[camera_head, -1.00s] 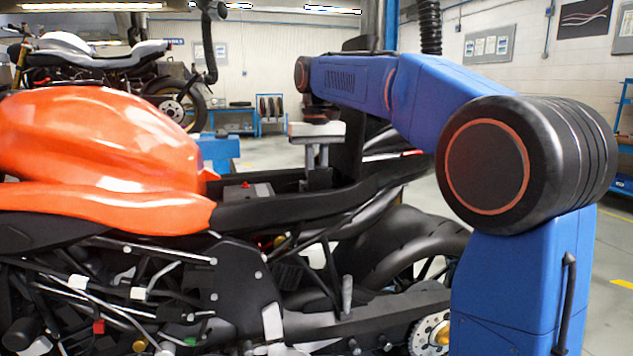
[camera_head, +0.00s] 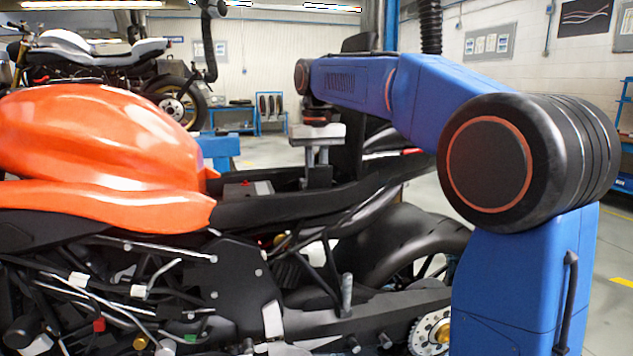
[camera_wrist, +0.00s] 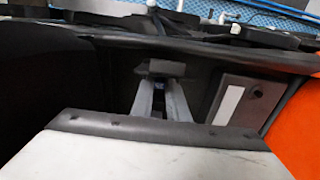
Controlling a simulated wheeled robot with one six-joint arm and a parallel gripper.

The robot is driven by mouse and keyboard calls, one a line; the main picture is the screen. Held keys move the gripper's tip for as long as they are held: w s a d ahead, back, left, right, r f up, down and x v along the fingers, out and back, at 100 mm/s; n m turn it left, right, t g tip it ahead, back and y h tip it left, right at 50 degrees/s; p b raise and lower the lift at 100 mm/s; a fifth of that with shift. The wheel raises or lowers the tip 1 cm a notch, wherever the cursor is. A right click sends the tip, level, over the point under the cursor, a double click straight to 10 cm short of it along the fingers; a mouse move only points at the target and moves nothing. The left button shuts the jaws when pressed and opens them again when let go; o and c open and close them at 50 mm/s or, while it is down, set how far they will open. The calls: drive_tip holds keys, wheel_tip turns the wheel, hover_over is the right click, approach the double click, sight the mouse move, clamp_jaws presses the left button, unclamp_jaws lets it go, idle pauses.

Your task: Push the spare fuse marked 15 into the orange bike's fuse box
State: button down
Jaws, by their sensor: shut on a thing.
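The orange bike (camera_head: 100,140) stands at the left, with an open black bay under its seat area. My gripper (camera_head: 319,184) points down into this bay, its fingertips partly hidden by the bay's edge. In the wrist view my gripper (camera_wrist: 161,88) has its two grey fingers close together on a small dark-blue thing (camera_wrist: 159,86), likely the fuse; its marking cannot be read. A dark block (camera_wrist: 160,68), possibly the fuse box, sits right at the fingertips. I cannot tell whether the fuse touches it or is inside it.
A grey battery-like box (camera_wrist: 246,100) with a white label lies right of the fingers in the wrist view. The bay's dark rim (camera_wrist: 215,56) runs behind. Another bike (camera_head: 90,60) stands far back left. Open floor lies at the right.

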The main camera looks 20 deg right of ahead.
drive_tip(key=shift+f, duration=0.15)
drive_tip(key=c, duration=1.6)
unclamp_jaws()
drive_tip(key=shift+c, duration=0.2)
wheel_tip(320, 180, up, 12)
drive_tip(key=shift+s, duration=0.1)
